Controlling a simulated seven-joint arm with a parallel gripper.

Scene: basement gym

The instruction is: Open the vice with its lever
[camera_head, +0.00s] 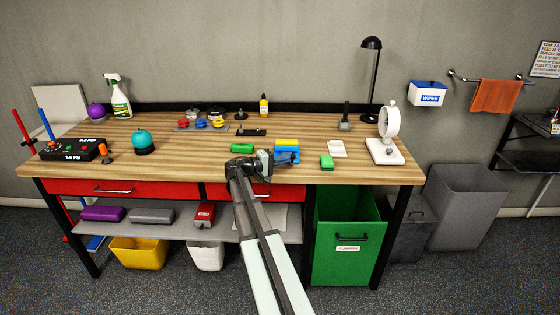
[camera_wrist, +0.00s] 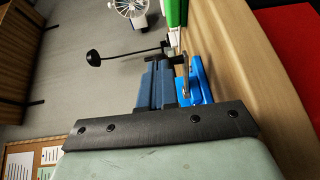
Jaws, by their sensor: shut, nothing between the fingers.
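The vice (camera_head: 288,156) is a small bright blue thing on the workbench, just right of my gripper (camera_head: 267,160) in the head view. In the wrist view its blue body (camera_wrist: 205,82) shows beyond my gripper's blue-grey fingers (camera_wrist: 158,82). A grey metal bar, which looks like the lever (camera_wrist: 185,68), stands out from the vice close to the fingertips. I cannot tell whether the fingers touch it. My gripper is shut and empty, low over the bench front. The vice's jaw gap cannot be made out.
A green block (camera_head: 326,161) lies right of the vice and another green block (camera_head: 242,145) lies behind my gripper. A yellow block (camera_head: 287,142) shows at the vice's far side. A white fan (camera_head: 389,124) and a black lamp (camera_head: 371,80) stand further right. The bench's left-middle front (camera_head: 190,165) is clear.

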